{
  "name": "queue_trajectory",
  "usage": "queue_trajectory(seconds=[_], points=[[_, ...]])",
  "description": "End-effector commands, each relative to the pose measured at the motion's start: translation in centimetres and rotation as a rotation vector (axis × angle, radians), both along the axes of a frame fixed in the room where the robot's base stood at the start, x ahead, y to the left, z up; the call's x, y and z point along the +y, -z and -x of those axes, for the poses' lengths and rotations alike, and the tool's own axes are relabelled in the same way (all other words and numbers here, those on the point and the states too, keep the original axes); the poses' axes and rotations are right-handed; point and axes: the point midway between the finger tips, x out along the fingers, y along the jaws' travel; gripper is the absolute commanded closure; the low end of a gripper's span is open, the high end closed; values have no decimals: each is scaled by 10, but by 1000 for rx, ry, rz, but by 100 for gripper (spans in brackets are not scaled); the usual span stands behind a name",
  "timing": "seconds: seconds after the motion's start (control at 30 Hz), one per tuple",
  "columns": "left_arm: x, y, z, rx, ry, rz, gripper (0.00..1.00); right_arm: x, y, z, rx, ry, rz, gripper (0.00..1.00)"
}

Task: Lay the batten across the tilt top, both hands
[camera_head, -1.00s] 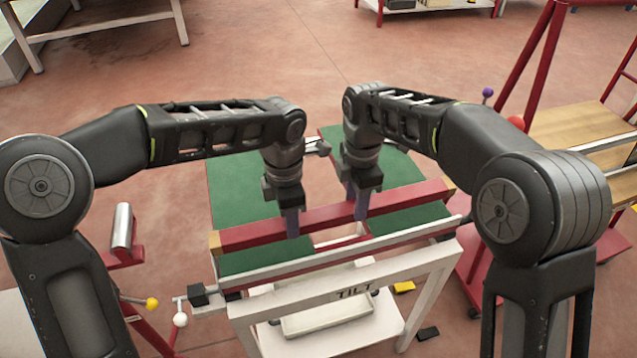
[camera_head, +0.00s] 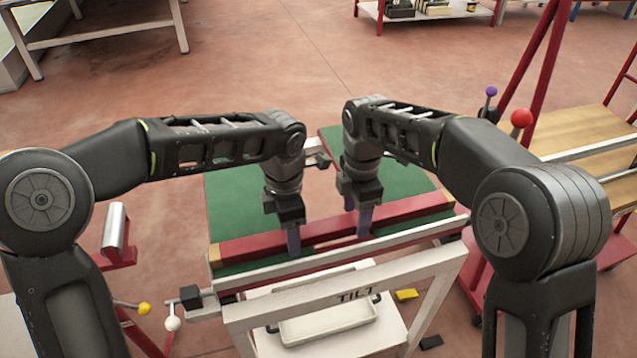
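The batten (camera_head: 410,207) is a long red bar with pale wooden ends. It lies across the front part of the green tilt top (camera_head: 235,200), behind and roughly parallel to the pale front rail. My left gripper (camera_head: 292,240) points down on the batten left of its middle, with a finger in front of its face. My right gripper (camera_head: 358,217) straddles the batten right of the middle, one finger in front and one behind. Both appear shut on it. The batten's underside is hidden, so I cannot tell whether it touches the top.
The white frame (camera_head: 300,300) marked TILT stands below, with a tray on its shelf. A red roller stand (camera_head: 118,235) is left, and a wood-topped red cart (camera_head: 560,125) is right.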

Motion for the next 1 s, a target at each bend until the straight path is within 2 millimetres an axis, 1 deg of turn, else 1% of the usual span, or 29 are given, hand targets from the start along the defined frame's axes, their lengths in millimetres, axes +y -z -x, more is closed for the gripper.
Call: queue_trajectory(seconds=[0.23, 0.37, 0.47, 0.57, 0.7, 0.8, 1.0], points=[[0, -1, 0, 0, 0, 0, 40, 0, 0, 0, 0, 0, 0, 40], [0, -10, -1, -2, 0, -1, 40, 0, 0, 0, 0, 0, 0, 40], [0, -22, -1, -4, -1, -1, 40, 0, 0, 0, 0, 0, 0, 40], [0, -41, -1, -5, 0, 0, 40, 0, 0, 0, 0, 0, 0, 40], [-1, -74, -1, -6, 0, 1, 40, 0, 0, 0, 0, 0, 0, 40], [-1, -95, 0, -3, 1, -1, 40, 0, 0, 0, 0, 0, 0, 40], [-2, -108, 0, 2, 3, -5, 40, 0, 0, 0, 0, 0, 0, 40]])
